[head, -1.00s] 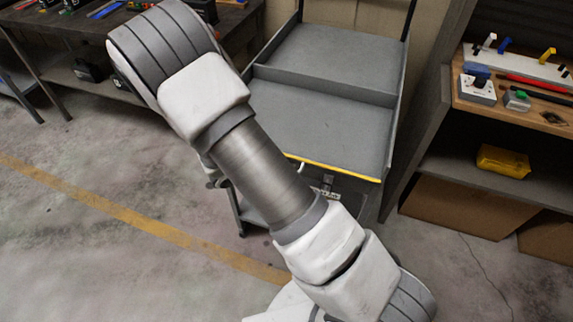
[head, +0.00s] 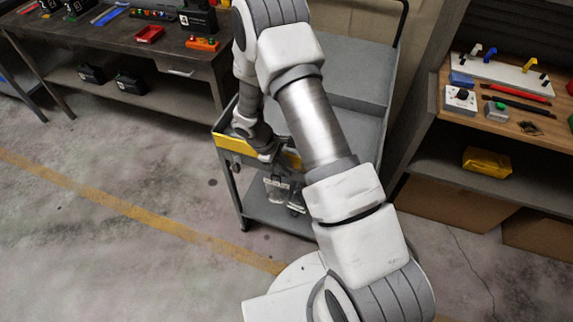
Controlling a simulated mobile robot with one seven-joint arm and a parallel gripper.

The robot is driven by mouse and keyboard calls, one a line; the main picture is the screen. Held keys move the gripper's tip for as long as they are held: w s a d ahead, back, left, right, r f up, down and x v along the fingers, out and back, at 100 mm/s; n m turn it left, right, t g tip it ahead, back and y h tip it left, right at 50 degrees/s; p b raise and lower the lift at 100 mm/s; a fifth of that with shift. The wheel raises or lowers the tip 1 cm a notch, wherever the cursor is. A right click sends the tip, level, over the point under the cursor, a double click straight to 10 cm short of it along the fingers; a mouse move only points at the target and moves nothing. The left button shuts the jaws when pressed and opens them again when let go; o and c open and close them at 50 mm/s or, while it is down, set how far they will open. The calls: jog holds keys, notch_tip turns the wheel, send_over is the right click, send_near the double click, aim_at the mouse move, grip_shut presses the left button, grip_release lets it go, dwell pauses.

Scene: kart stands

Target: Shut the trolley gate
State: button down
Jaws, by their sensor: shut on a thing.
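The grey trolley (head: 352,52) stands in the middle of the head view, with its flat upper deck and a lower shelf (head: 275,212). A yellow-faced panel (head: 236,147) runs along its near edge, which I take to be the gate. My arm crosses in front and hides much of the deck and the panel's right part. My gripper (head: 284,190) is at the trolley's front, just below the yellow panel. It is shut on the gate, but the exact contact is small and partly covered by my wrist. The gate's exact angle is hard to tell.
A dark workbench (head: 175,62) with tools and bins stands at the left. A wooden-topped shelf unit (head: 545,130) with a yellow box (head: 487,161) stands close at the right. The concrete floor (head: 110,240) at the left front is clear, with a yellow line on it.

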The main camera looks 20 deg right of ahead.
dwell(0.4)
jog(key=c, duration=1.2)
grip_release()
jog(key=v, duration=1.7)
jog(key=shift+r, duration=0.3)
jog(key=shift+w+d, duration=0.1)
